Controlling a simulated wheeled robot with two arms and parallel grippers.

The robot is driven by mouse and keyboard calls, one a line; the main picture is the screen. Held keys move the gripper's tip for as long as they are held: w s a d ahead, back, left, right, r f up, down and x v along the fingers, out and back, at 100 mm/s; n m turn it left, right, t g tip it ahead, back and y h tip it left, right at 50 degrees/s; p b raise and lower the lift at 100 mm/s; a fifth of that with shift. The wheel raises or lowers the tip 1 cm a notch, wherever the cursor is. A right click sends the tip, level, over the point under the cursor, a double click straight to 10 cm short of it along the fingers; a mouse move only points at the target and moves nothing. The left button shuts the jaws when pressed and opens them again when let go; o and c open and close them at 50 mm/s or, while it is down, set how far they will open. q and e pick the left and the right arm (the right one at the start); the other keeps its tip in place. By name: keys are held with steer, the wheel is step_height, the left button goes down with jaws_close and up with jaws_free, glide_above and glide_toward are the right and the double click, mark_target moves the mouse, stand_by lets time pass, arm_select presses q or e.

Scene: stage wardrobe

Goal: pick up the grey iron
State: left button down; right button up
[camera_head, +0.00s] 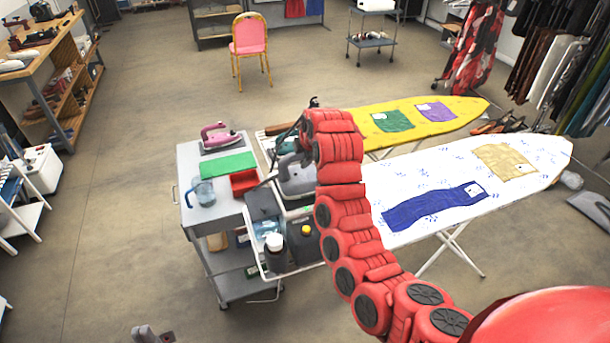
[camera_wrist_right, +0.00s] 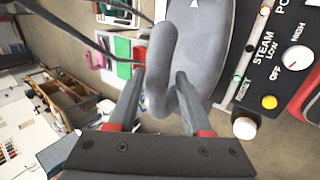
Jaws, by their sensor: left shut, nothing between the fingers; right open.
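The grey iron (camera_head: 298,180) sits on the steam station beside the trolley, partly hidden by my right arm. In the right wrist view its grey handle (camera_wrist_right: 160,65) runs up between the two fingers of my right gripper (camera_wrist_right: 161,72). That gripper is open, with one finger on each side of the handle; I cannot tell whether either touches it. My left gripper (camera_head: 152,335) shows only as grey tips at the bottom edge of the head view, shut and empty, far from the iron.
A grey trolley (camera_head: 190,165) holds a pink iron (camera_head: 218,138), a green mat (camera_head: 228,164), a red tray (camera_head: 243,181) and a blue jug (camera_head: 203,193). White (camera_head: 430,175) and yellow (camera_head: 460,107) ironing boards stand to the right. A control panel (camera_wrist_right: 285,55) with knobs is close beside the iron.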

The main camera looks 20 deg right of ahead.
mark_target(300, 170)
steer(key=p+x, duration=0.2)
steer(key=shift+w+f, duration=0.2)
steer(key=shift+w, duration=0.2)
steer(key=shift+w+f+p, duration=0.3)
steer(key=shift+f, duration=0.25)
jaws_close()
